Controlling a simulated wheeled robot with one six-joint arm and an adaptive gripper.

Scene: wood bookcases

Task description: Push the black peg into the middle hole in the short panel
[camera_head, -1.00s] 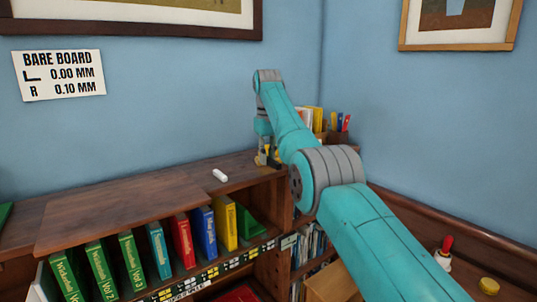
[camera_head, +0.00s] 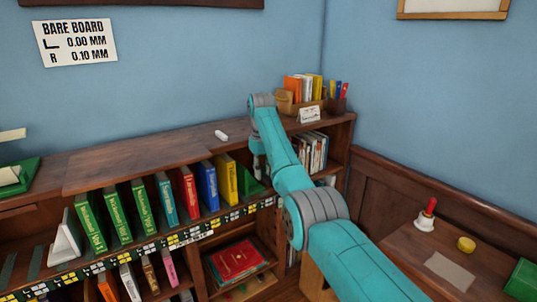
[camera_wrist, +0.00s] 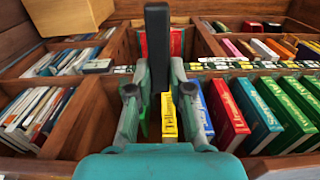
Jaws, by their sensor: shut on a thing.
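The black peg (camera_wrist: 157,50) is a long dark bar in the wrist view, standing upright in the picture. My gripper (camera_wrist: 160,88) is shut on it, with one teal finger on each side. The peg's far end is free and touches nothing I can make out. In the head view my gripper (camera_head: 257,166) is small and partly hidden by my arm, in front of the bookcase near the right end of the book row. I cannot make out the peg there. I cannot pick out the short panel or its middle hole in either view.
The bookcase (camera_head: 135,165) holds a row of coloured books, with the yellow book (camera_head: 226,180) nearest my gripper. A red book (camera_head: 237,260) lies in a lower bay. A red-handled bell (camera_head: 426,215) stands at right.

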